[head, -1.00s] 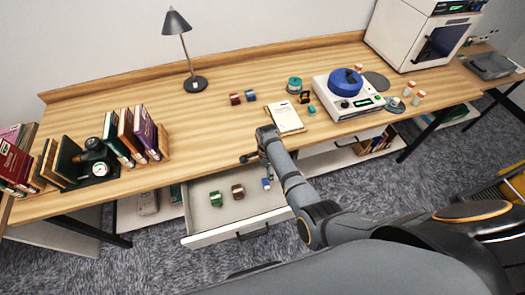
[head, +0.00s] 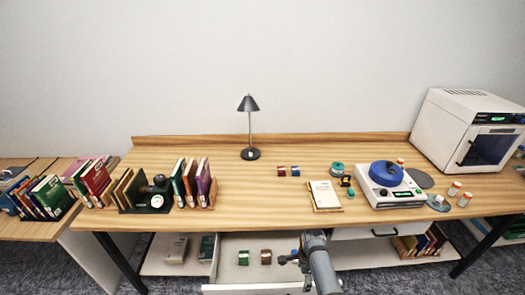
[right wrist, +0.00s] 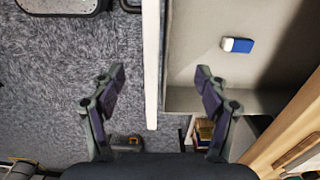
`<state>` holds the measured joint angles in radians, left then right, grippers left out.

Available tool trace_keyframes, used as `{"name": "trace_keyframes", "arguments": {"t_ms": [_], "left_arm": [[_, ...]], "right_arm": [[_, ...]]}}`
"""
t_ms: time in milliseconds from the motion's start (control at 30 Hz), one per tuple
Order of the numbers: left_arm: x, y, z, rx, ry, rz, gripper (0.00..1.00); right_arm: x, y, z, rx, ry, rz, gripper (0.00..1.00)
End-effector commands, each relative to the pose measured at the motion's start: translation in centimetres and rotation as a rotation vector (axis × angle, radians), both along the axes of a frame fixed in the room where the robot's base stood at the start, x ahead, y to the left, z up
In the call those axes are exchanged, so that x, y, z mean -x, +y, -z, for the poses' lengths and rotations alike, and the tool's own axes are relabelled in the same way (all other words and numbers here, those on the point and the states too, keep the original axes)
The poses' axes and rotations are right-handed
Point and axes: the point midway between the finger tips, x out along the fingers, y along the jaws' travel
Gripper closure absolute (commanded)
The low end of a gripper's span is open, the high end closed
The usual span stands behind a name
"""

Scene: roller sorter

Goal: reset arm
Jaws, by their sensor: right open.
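A blue and white block (right wrist: 237,45) lies in the drawer, clear of the fingers. A green block (head: 243,257) and a brown block (head: 266,257) also lie in it. My left gripper is in neither view.
The wooden desk (head: 225,190) carries a lamp (head: 250,153), books (head: 190,182), a notepad (head: 324,195), a white device with a blue disc (head: 386,174), small jars (head: 454,188) and a white oven-like box (head: 465,135). Part of the desk's middle is bare.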

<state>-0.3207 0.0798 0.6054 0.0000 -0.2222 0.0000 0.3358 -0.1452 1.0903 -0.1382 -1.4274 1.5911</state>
Motion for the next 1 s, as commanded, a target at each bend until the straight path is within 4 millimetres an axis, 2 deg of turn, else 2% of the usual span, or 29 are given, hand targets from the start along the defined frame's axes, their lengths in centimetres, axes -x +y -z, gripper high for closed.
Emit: {"name": "trace_keyframes", "arguments": {"t_ms": [233,467,733,1000], "left_arm": [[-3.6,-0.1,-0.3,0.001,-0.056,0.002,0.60],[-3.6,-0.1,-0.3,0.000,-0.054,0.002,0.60],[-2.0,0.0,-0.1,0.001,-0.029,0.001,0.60],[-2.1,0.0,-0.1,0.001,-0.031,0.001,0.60]], "right_arm": [[1.9,-2.4,-0.3,0.016,-0.033,-0.152,0.25],[4.8,-5.1,-1.6,0.049,-0.078,-0.382,0.25],[10.2,-8.4,-5.5,0.132,-0.132,-0.794,0.25],[15.2,-9.5,-10.8,0.225,-0.166,-1.206,0.25]]}}
